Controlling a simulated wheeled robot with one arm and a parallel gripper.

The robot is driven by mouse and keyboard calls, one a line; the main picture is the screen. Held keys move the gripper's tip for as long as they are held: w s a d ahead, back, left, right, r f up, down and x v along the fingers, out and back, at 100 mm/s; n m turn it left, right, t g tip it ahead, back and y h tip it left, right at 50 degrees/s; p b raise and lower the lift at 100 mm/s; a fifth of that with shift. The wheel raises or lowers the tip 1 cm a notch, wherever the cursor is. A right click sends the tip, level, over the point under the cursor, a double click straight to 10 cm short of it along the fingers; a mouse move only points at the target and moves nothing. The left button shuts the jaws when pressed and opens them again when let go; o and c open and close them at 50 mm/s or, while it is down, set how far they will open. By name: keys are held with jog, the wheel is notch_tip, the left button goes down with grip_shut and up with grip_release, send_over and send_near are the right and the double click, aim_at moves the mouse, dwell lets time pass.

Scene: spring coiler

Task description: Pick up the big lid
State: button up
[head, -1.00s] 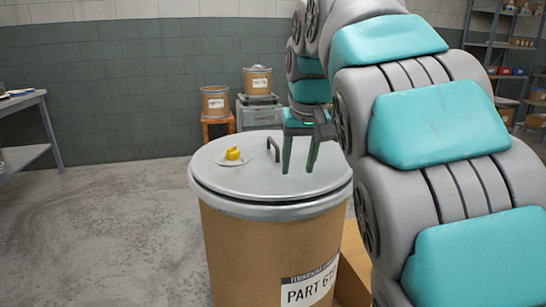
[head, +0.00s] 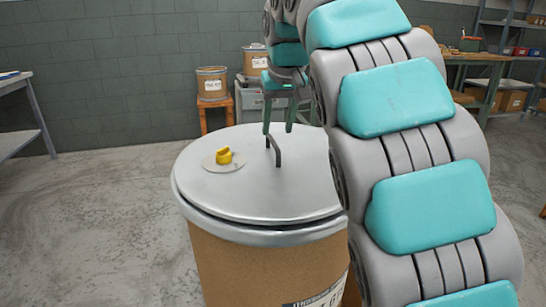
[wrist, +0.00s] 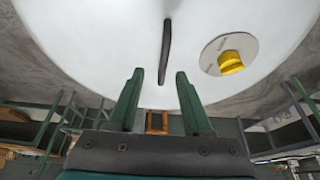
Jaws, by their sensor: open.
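The big lid (head: 255,188) is a round grey metal disc on top of a large brown drum (head: 265,268). It has a dark bar handle (head: 277,152) and a yellow knob (head: 224,155) on a pale round plate. The drum's label is partly cut off by the lower edge. My gripper (head: 278,128) is open and empty, fingers pointing down, near the far end of the handle. In the wrist view the lid (wrist: 120,45) fills the top, and the handle (wrist: 166,50) lies ahead of the gap between my fingertips (wrist: 157,75). My arm hides the lid's right edge.
Two smaller drums stand behind, one (head: 212,83) on an orange stool (head: 216,113) and one (head: 254,61) on a grey cabinet. A table (head: 22,110) is at the left, and a workbench (head: 480,62) and shelves at the back right. Floor at the left is clear.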

aim_at(273, 140)
jog(key=shift+a+x, duration=0.15)
jog(key=shift+x, duration=1.45)
jog(key=shift+a+x, duration=0.1)
jog(key=shift+x, duration=1.55)
jog(key=shift+r, duration=0.1)
grip_shut()
jog(key=shift+p, duration=0.3)
